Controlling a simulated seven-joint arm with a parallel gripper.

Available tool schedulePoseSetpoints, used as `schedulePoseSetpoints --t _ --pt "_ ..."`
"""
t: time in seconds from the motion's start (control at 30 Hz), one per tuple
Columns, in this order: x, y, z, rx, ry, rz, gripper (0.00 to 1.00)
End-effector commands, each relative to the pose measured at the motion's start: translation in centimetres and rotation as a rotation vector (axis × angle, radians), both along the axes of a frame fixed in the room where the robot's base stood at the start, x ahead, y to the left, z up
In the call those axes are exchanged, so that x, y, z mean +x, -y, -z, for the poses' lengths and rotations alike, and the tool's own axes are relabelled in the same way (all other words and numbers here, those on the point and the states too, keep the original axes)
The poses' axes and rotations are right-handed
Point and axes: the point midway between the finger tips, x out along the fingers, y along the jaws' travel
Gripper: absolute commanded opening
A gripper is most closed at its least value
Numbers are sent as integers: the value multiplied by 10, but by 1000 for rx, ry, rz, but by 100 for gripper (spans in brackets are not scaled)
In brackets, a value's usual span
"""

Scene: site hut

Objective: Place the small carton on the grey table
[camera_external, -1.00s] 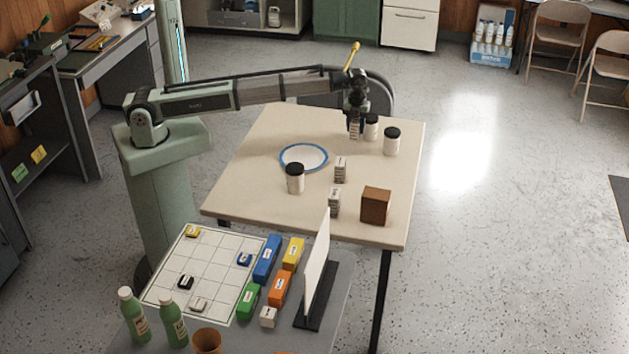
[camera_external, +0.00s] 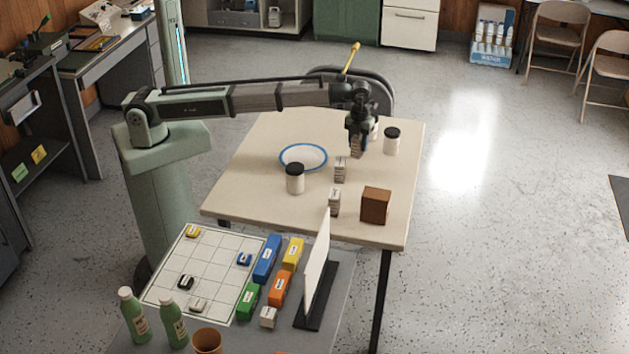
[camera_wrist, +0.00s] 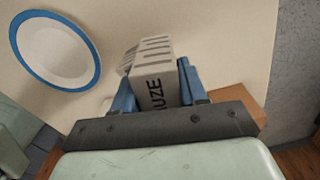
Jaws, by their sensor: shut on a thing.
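My gripper (camera_external: 358,141) is shut on a small white carton (camera_external: 357,149) over the far right part of the beige table. In the wrist view, this carton (camera_wrist: 156,78) sits between the blue fingers, with grey stripes and lettering ending in "UZE". Two similar small cartons stand on the beige table, one (camera_external: 340,170) right of the plate and one (camera_external: 334,203) nearer the front edge. The grey table (camera_external: 338,300) is at the bottom of the external view, in front of the beige table. Whether the held carton touches the beige surface is hard to tell.
The beige table (camera_external: 260,190) holds a blue-rimmed plate (camera_external: 303,157), black-lidded jars (camera_external: 295,179) and a brown box (camera_external: 375,205). The grey table carries a grid board (camera_external: 215,270), coloured blocks, green bottles (camera_external: 173,320), an orange-brown cup (camera_external: 207,341) and an upright white panel (camera_external: 316,265).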

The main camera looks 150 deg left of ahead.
Motion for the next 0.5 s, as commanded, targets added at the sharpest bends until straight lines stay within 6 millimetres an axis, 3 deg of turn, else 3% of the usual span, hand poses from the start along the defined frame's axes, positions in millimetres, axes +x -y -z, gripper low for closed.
schedulePoseSetpoints --t 0.2,0.5 --pt "64 55 -1 1 1 106 13" --pt "136 137 -2 2 3 246 13"
